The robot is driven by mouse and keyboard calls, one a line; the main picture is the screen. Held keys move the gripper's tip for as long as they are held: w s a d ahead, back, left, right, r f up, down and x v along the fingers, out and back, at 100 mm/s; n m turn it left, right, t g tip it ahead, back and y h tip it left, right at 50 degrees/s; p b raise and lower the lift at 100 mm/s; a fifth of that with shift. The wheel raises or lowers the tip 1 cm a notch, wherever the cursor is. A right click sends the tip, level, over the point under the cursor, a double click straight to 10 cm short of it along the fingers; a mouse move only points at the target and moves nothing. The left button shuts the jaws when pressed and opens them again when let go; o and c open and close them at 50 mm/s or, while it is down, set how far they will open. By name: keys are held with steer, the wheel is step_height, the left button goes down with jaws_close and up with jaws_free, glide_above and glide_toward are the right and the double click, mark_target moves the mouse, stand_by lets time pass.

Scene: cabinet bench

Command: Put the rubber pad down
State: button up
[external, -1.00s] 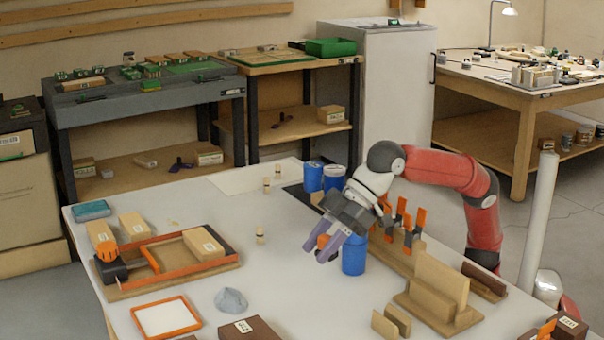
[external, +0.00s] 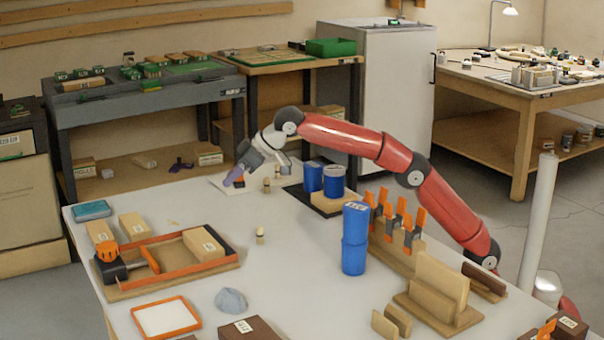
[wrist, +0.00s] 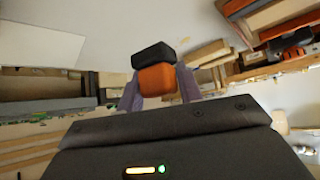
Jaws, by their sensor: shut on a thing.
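My gripper (external: 236,178) is over the back part of the white bench (external: 205,212), near the pale sheet area at the far edge. It is shut on the rubber pad, an orange block with a black part. The pad (wrist: 156,78) sits between the purple fingers in the wrist view. In the external view the pad is mostly hidden by the fingers. I cannot tell whether the pad touches the surface.
Small pegs (external: 266,185) stand just right of my gripper. An orange-edged tray (external: 172,262) is at left. The bench middle is mostly clear.

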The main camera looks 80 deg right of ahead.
steer(key=shift+m+h, duration=0.5)
steer(key=shift+m, duration=0.2)
steer(key=d+f, duration=0.1)
steer(key=d, duration=0.1)
steer(key=w+d+f+b, duration=0.1)
steer(key=d+f, duration=0.1)
steer(key=d, duration=0.1)
steer(key=w+d+f+b, duration=0.1)
steer(key=d, duration=0.2)
steer(key=shift+w+f, duration=0.1)
steer(key=shift+f, duration=0.2)
steer(key=shift+a+f+b, duration=0.1)
steer(key=shift+f+b, duration=0.5)
steer(key=shift+f, duration=1.55)
steer(key=shift+f, duration=0.15)
steer(key=o, duration=1)
steer(key=shift+o, duration=0.2)
